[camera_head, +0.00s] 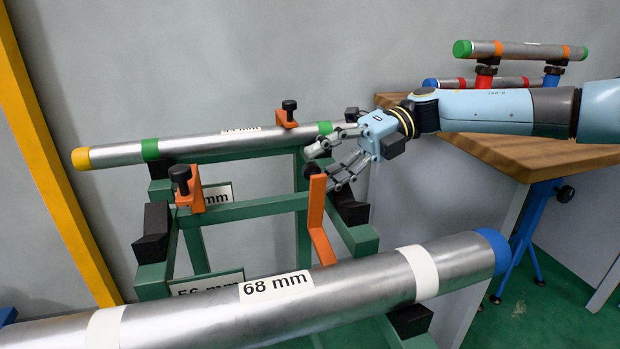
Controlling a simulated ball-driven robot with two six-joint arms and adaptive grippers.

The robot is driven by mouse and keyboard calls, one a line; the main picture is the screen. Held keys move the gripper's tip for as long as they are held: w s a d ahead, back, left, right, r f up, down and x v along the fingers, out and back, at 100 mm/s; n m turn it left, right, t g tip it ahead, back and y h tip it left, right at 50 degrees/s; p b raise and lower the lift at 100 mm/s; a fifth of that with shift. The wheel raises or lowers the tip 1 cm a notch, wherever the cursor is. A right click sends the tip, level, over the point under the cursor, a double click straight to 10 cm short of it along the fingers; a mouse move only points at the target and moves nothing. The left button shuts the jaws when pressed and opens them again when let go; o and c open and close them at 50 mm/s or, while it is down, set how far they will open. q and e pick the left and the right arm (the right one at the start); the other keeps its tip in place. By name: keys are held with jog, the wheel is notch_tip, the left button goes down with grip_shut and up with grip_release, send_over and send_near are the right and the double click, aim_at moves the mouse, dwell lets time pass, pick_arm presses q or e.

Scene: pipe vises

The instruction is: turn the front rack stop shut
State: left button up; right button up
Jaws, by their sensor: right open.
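The green pipe rack (268,209) carries orange stops. One tall orange stop (317,205) stands upright behind the large 68 mm pipe (350,290), and a dark knob shows at its top. A second orange stop (190,198) with a black knob is at the left of the rack, and a third (287,119) is by the rear pipe. I cannot tell for sure which one is the front stop. My right gripper (322,168) is open, its fingers pointing left around the top of the tall stop. I cannot tell whether they touch it. My left gripper is out of view.
A wooden table (500,143) at the right holds more pipes on red and blue stands. A yellow post (50,150) stands at the left.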

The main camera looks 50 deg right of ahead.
jog(key=shift+x, duration=1.3)
grip_shut()
